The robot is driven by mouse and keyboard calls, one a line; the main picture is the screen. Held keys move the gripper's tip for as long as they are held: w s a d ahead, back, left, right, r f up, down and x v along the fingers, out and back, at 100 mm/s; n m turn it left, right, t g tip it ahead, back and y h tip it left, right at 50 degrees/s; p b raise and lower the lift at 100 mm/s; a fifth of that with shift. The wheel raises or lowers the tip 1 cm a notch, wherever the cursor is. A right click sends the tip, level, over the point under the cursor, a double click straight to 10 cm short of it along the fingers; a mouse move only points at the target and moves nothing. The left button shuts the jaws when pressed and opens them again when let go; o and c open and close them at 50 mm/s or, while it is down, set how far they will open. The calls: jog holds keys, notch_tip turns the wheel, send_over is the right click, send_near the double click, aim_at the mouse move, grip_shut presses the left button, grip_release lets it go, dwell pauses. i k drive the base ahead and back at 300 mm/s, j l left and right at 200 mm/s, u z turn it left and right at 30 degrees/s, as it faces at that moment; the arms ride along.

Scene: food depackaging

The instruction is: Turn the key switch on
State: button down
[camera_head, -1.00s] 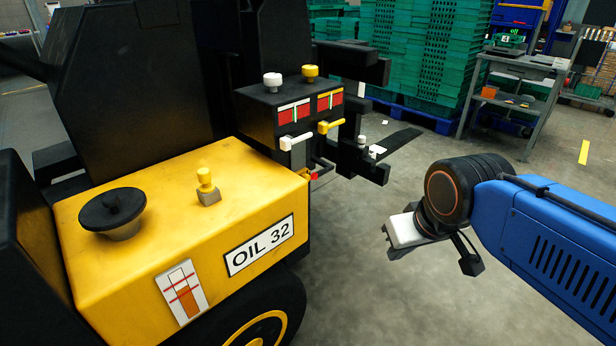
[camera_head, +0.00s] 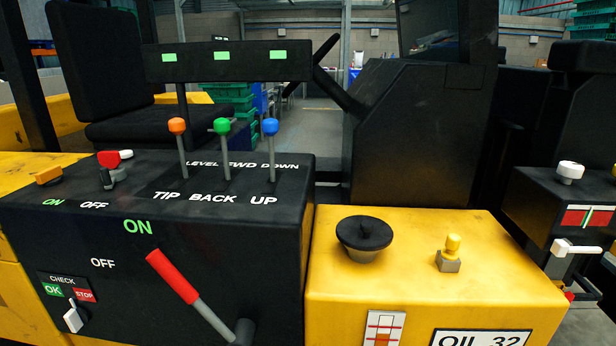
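On the left, a black control console (camera_head: 190,258) carries several controls. On its top, a small switch with a red and white head and a grey stem (camera_head: 112,170) stands just above the OFF label. An orange-yellow knob (camera_head: 48,175) stands to its left, above the ON label. I cannot tell for certain which of these is the key switch. On the console's front, a red-handled lever (camera_head: 175,278) leans up and left, right of another ON and OFF pair. A white selector (camera_head: 73,317) sits at the CHECK plate marked OK and STOP. My gripper is not in this view.
Three levers with orange (camera_head: 177,125), green (camera_head: 222,126) and blue (camera_head: 270,126) knobs rise from the console top. To the right is a yellow oil tank (camera_head: 430,280) with a black cap (camera_head: 364,235) and a yellow valve (camera_head: 450,252). A black seat (camera_head: 105,60) stands behind.

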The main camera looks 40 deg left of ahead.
aim_at(109, 178)
jog(key=u, duration=2.35)
